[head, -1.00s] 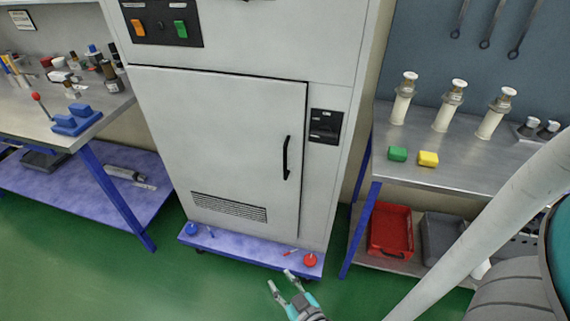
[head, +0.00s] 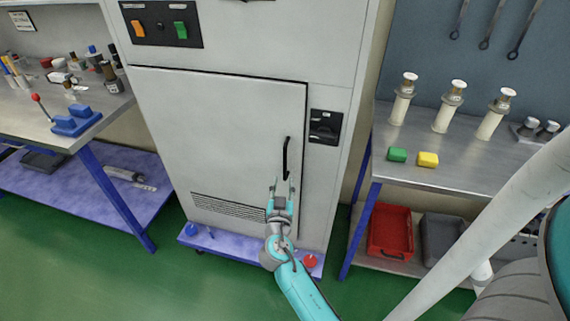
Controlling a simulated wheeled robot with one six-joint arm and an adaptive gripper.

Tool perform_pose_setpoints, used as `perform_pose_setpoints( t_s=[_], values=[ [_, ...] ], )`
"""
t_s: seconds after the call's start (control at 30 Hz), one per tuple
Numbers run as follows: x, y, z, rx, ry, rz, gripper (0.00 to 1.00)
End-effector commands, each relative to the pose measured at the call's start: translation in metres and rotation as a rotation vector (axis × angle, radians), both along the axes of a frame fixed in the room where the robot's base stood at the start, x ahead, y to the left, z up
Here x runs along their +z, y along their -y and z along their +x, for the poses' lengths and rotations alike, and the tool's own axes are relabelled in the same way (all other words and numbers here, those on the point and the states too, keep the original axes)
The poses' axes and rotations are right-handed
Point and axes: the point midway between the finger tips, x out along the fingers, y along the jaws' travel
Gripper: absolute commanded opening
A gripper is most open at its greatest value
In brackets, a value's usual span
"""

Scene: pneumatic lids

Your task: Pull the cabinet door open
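The grey cabinet door (head: 220,140) is shut, flush in the cabinet front, with a vent grille (head: 229,207) low on it. Its black vertical handle (head: 286,157) is near the door's right edge. My gripper (head: 281,184) is in front of the door, its fingers pointing up, around the level of the handle's lower end. The two fingers are apart, with a gap between them. I cannot tell from this view whether they touch the handle or how far they stand from the door.
A black latch panel (head: 325,127) is right of the door. A blue ledge (head: 229,246) with a red knob (head: 310,261) juts out below. A workbench with blue legs (head: 104,194) stands left; a metal bench (head: 450,170) with yellow and green blocks stands right.

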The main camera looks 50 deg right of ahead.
Motion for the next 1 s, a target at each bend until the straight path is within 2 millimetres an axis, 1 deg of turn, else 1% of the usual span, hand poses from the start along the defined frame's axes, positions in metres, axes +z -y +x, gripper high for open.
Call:
perform_pose_setpoints(
  t_s=[0.3, 0.5, 0.7, 1.0],
  values=[
    [0.001, 0.046, 0.03, -0.001, 0.002, 0.001, 0.39],
    [0.0, 0.069, 0.046, 0.001, -0.001, 0.001, 0.39],
    [0.0, 0.08, 0.053, 0.001, -0.001, 0.002, 0.39],
    [-0.001, 0.081, 0.054, 0.002, -0.002, 0.001, 0.39]
  ],
)
